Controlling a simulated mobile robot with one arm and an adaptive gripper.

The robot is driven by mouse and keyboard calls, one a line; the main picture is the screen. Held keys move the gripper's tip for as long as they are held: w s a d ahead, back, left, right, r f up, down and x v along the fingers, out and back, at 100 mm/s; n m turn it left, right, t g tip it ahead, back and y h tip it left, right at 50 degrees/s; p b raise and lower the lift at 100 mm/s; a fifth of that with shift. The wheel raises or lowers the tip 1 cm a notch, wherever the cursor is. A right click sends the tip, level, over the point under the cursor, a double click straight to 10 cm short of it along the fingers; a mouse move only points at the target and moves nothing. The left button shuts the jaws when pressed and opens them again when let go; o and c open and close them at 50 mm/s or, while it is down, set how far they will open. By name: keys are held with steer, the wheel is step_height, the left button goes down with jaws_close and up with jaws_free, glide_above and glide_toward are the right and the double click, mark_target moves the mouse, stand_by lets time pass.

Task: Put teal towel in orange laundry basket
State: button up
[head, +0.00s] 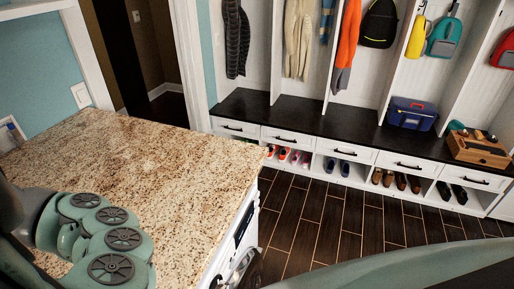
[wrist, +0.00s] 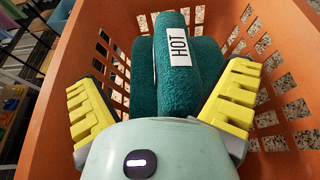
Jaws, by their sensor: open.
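In the wrist view the teal towel (wrist: 178,88) lies inside the orange laundry basket (wrist: 278,30). It looks thick and folded or rolled, with a white label reading HOT facing me. My gripper (wrist: 162,80) is open, with one yellow-padded finger on each side of the towel. No firm grip on the towel shows; whether a finger touches it I cannot tell. The towel's lower part is hidden behind my gripper's body. In the head view, neither the towel, the basket nor my gripper's fingers are in sight.
The basket's slotted walls rise close around my gripper. Speckled stone shows through its right slots. In the head view a granite counter (head: 130,165) has a bare top. A cubby bench (head: 330,130) stands across the dark tiled floor (head: 330,225), with a blue bag (head: 411,114) and a wooden box (head: 478,149).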

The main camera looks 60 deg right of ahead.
steer(key=v, duration=1.1)
step_height(320, 180, up, 12)
steer(key=p, duration=0.3)
steer(key=shift+w, duration=0.1)
